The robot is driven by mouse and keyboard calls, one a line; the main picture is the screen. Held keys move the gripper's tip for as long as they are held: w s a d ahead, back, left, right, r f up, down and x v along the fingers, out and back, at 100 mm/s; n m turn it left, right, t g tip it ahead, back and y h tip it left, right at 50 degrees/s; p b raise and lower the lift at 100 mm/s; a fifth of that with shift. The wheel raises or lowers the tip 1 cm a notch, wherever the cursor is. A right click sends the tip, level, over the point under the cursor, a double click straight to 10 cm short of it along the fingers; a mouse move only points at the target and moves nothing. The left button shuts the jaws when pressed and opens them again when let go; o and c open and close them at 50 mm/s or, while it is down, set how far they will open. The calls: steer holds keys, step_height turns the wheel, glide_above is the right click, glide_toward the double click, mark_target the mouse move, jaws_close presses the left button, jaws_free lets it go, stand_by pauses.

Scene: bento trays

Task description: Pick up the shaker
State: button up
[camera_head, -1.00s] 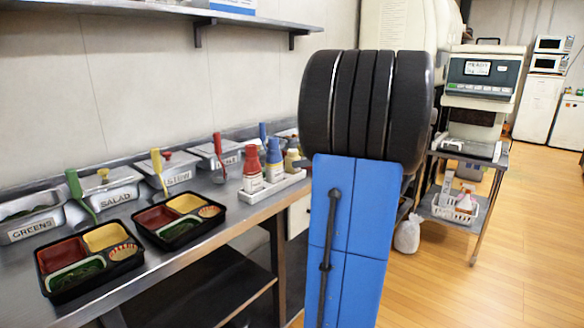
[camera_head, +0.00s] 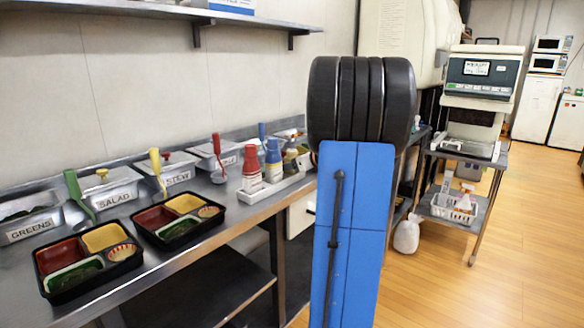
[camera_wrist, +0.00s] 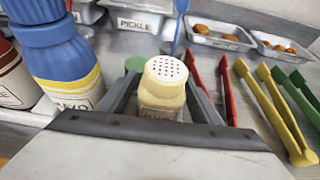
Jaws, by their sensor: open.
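The shaker (camera_wrist: 162,85) has a cream, perforated top and a label on its front. In the wrist view it stands between the two dark fingers of my gripper (camera_wrist: 165,98), which is open around it. The fingers are on its left and right sides; whether either touches it I cannot tell. Its lower part is hidden behind the gripper body. In the head view the shaker (camera_head: 290,152) shows small near the right end of the white condiment tray (camera_head: 282,187), and my gripper is mostly hidden by my arm.
A blue bottle (camera_wrist: 62,60) stands close left of my gripper. A red bottle (camera_head: 251,170) is beside it. Red tongs (camera_wrist: 228,90) and yellow tongs (camera_wrist: 280,115) lie to the right. Two bento trays (camera_head: 140,220) (camera_head: 42,285) sit on the counter at left.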

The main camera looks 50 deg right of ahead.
steer(key=shift+w, duration=0.15)
steer(key=shift+c, duration=0.7)
steer(key=c, duration=1)
steer(key=shift+c, duration=0.2)
step_height(320, 180, up, 10)
steer(key=o, duration=0.5)
